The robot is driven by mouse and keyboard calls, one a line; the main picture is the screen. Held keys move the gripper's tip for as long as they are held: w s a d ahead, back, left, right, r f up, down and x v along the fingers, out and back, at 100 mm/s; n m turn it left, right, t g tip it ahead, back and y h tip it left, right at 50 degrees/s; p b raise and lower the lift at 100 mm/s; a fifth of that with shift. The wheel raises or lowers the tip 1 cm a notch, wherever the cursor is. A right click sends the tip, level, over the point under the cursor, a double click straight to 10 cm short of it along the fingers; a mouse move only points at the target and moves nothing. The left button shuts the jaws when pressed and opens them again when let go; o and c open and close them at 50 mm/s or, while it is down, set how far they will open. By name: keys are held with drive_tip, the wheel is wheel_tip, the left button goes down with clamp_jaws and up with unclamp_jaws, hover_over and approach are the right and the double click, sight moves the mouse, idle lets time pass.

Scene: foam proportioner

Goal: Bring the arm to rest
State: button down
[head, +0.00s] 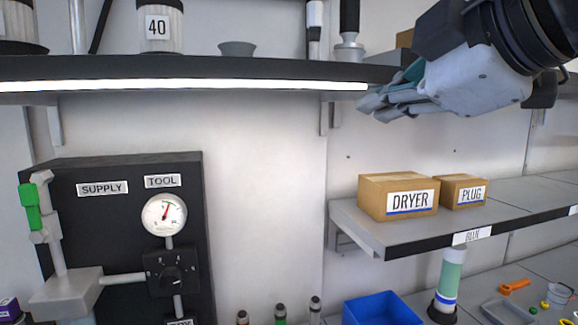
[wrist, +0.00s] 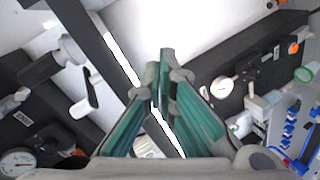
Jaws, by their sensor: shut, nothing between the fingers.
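My gripper (head: 372,106) shows at the upper right of the head view, raised in front of the right end of the upper shelf and pointing left. Its fingers are together with nothing between them. In the wrist view my gripper (wrist: 160,92) has its teal fingers closed to a point in the middle of the picture. It holds nothing and appears clear of the panels. Whether it touches the shelf edge cannot be told from the head view.
An upper shelf (head: 200,70) with a lit strip crosses the head view. A black supply panel (head: 120,230) with a gauge (head: 164,215) stands left. Boxes marked DRYER (head: 385,198) and PLUG (head: 458,190) sit on a right shelf. A blue bin (head: 380,310) is below.

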drive_tip(key=s+d+f+m+g+h, duration=0.1)
drive_tip(key=s+d+f+m+g, duration=0.1)
drive_tip(key=f+m, duration=0.3)
drive_tip(key=s+d+f+m+g+h, duration=0.2)
drive_tip(key=s+f+m, duration=0.3)
drive_tip(key=f, duration=0.8)
drive_tip(key=s+d+f+m+g+h, duration=0.1)
drive_tip(key=s+d+f+m+g, duration=0.2)
drive_tip(key=f+m, duration=0.4)
wheel_tip(320, 180, down, 3)
drive_tip(key=shift+s+d+g+h, duration=0.25)
drive_tip(key=shift+d+g+h, duration=0.15)
drive_tip(key=shift+d+g, duration=0.2)
